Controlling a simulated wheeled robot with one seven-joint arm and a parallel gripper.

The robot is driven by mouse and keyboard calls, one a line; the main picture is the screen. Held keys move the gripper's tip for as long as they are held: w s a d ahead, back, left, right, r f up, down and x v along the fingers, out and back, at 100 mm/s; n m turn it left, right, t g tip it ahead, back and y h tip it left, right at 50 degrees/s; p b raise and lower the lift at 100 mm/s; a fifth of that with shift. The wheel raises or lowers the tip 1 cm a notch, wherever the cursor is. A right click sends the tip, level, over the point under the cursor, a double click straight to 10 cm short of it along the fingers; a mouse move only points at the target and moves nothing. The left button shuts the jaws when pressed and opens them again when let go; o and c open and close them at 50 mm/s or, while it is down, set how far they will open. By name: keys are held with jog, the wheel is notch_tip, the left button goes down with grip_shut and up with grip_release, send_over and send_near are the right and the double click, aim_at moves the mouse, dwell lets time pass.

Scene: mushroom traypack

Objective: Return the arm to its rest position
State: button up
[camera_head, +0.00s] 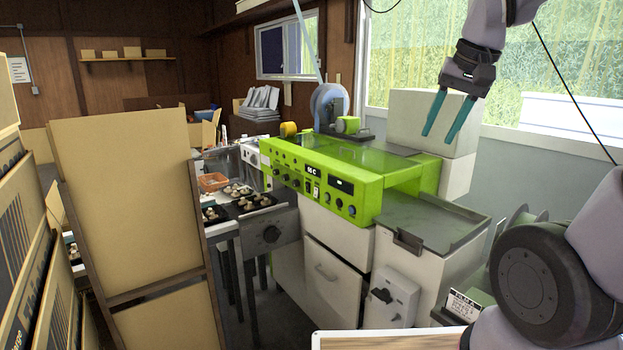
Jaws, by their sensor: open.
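My gripper (447,118) hangs at the upper right of the head camera view, its two teal fingers pointing down and apart. It is open, with nothing between the fingers. It appears in front of a white box by the window, above the grey metal tray at the right end of the green machine. The upper part of my arm leaves the top edge of the picture, and a large dark joint of mine fills the lower right.
A bright green machine (322,178) with knobs stands in the middle. The grey metal tray (425,222) at its right is empty. Dark trays of mushrooms (240,190) lie left of it, near an orange basket (213,182). Tall cardboard panels (130,200) block the left.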

jog(key=s+r+t, duration=0.1)
jog(key=s+r, duration=0.1)
jog(key=s, duration=0.1)
jog(key=s+t, duration=0.1)
jog(key=shift+s+d+r+t+y, duration=0.15)
jog(key=shift+s+r+t+y, duration=0.15)
jog(key=shift+s+r, duration=0.1)
jog(key=shift+d, duration=0.1)
